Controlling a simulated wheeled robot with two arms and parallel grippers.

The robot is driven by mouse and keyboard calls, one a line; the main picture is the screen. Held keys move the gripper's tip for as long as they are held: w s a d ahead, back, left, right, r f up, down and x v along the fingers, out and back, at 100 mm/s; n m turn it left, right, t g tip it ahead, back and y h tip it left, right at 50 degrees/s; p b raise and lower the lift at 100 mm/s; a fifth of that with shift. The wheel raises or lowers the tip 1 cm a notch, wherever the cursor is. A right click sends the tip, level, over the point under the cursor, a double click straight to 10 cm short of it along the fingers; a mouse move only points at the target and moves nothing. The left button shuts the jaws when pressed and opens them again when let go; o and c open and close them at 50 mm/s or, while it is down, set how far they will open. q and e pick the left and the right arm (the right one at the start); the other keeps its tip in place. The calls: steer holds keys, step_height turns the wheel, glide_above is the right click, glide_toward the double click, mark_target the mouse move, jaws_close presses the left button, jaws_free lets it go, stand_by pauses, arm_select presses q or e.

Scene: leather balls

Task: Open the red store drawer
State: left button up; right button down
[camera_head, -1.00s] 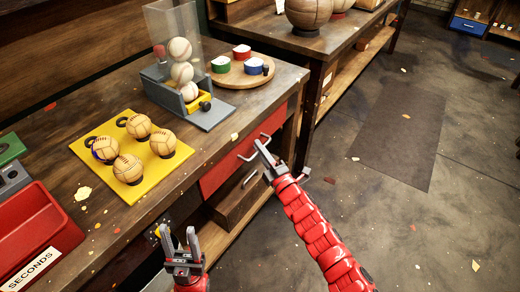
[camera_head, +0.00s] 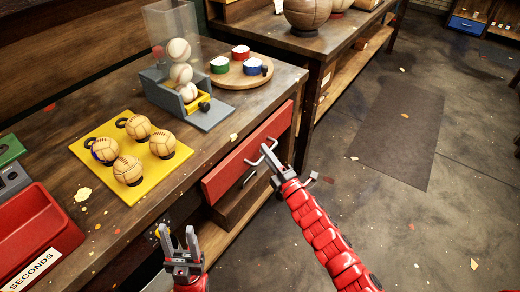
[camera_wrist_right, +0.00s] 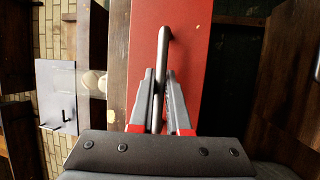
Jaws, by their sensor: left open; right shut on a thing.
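The red store drawer (camera_head: 240,158) sits under the workbench top, its front standing a little out from the bench. My right gripper (camera_head: 268,150) is shut on the drawer's metal handle (camera_head: 258,158). In the right wrist view the grey fingers (camera_wrist_right: 160,82) close around the handle bar (camera_wrist_right: 163,50) against the red front (camera_wrist_right: 190,30). My left gripper (camera_head: 178,238) is open and empty in front of the bench, low and left of the drawer. The inside of the drawer is hidden from the head view.
The bench top (camera_head: 60,130) holds a yellow mat (camera_head: 85,152) with several leather balls, a ball dispenser (camera_head: 205,118), a round wooden tray (camera_head: 225,80) and a red SECONDS bin (camera_head: 62,228).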

steer(key=s+d+p, duration=0.4)
steer(key=s+d, duration=0.8)
steer(key=d, duration=0.5)
steer(key=shift+s+d, duration=0.15)
steer(key=shift+s, duration=0.15)
steer(key=c, duration=0.9)
jaws_free()
steer(key=v, duration=1.7)
steer(key=shift+s+d, duration=0.1)
steer(key=shift+s, duration=0.05)
steer(key=shift+r, duration=0.1)
